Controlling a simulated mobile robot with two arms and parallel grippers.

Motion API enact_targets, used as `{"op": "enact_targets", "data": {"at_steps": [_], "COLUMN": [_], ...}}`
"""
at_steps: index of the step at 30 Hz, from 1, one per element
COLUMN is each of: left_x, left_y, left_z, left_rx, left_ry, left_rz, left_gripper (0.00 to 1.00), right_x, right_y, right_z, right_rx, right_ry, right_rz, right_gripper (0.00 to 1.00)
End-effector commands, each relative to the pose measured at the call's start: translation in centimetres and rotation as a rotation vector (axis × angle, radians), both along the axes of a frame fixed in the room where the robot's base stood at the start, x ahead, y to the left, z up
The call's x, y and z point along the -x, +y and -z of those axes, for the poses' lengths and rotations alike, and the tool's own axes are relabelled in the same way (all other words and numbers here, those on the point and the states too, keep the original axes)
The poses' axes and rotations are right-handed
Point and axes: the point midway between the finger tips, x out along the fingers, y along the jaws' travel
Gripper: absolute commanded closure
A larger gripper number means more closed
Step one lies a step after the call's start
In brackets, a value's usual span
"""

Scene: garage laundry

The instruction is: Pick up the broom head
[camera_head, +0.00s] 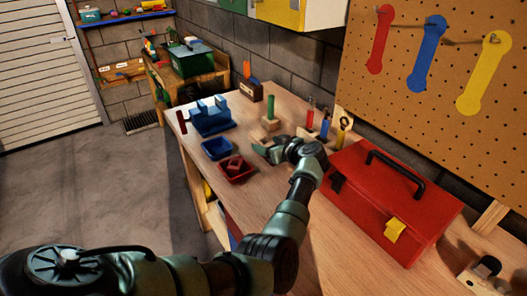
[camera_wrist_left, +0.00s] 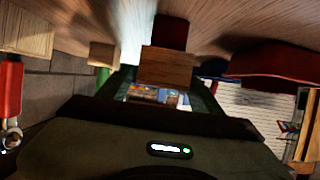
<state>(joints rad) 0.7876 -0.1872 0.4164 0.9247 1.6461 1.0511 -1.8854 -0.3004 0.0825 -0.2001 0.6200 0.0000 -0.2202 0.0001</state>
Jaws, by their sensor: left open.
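My left gripper (camera_head: 264,149) reaches low over the wooden workbench, left of the red toolbox. It is open. In the left wrist view, a wooden block (camera_wrist_left: 166,66) shows just beyond and between the fingers, with a dark red piece (camera_wrist_left: 171,32) behind it. These may be the broom head, but I cannot tell for sure. In the head view the gripper largely hides what lies at its fingertips. No long broom handle shows. My right gripper is not in view.
The red toolbox (camera_head: 381,207) stands close right of my left arm. A red tray (camera_head: 238,178), a blue tray (camera_head: 217,148) and a blue vise (camera_head: 211,119) are to the left. A green peg on a wooden block (camera_head: 271,124) and upright tools (camera_head: 325,126) stand behind the gripper.

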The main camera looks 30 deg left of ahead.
Motion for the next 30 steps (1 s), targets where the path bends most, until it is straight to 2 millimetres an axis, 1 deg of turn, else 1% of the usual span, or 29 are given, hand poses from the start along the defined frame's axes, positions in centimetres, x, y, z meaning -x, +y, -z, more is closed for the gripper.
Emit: {"op": "enact_targets", "data": {"at_steps": [1,2,6,10,11,12,14,15,17,18,26,30], "left_x": [0.0,-0.1,-0.1,-0.1,-0.1,-0.1,-0.1,-0.1,-0.1,-0.1,-0.1,-0.1], "left_y": [0.5,0.7,1.0,0.9,0.9,0.9,0.9,0.9,0.9,0.9,0.9,0.9], "left_z": [0.8,0.9,0.7,0.6,0.6,0.6,0.6,0.6,0.6,0.6,0.6,0.0], "left_rx": [-0.001,-0.001,0.000,0.000,0.000,0.000,0.000,0.000,0.000,0.000,0.000,0.001], "left_ry": [-0.002,-0.003,-0.001,-0.001,-0.001,-0.001,-0.001,-0.001,-0.001,-0.001,-0.001,-0.002], "left_rz": [0.000,0.000,0.003,0.003,0.003,0.003,0.003,0.003,0.003,0.003,0.003,0.002], "left_gripper": [0.35,0.35,0.35,0.35,0.40,0.51,0.68,0.79,0.96,1.00,1.00,1.00], "right_x": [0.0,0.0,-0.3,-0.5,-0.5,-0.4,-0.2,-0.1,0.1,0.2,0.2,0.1], "right_y": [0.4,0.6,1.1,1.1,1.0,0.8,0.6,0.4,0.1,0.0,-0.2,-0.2], "right_z": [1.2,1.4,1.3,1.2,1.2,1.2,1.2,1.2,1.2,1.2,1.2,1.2], "right_rx": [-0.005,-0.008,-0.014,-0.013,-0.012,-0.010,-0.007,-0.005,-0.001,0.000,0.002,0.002], "right_ry": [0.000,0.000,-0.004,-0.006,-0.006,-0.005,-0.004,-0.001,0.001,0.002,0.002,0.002], "right_rz": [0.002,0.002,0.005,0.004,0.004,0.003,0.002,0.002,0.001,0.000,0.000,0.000], "right_gripper": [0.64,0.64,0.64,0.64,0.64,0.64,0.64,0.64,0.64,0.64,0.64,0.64]}}
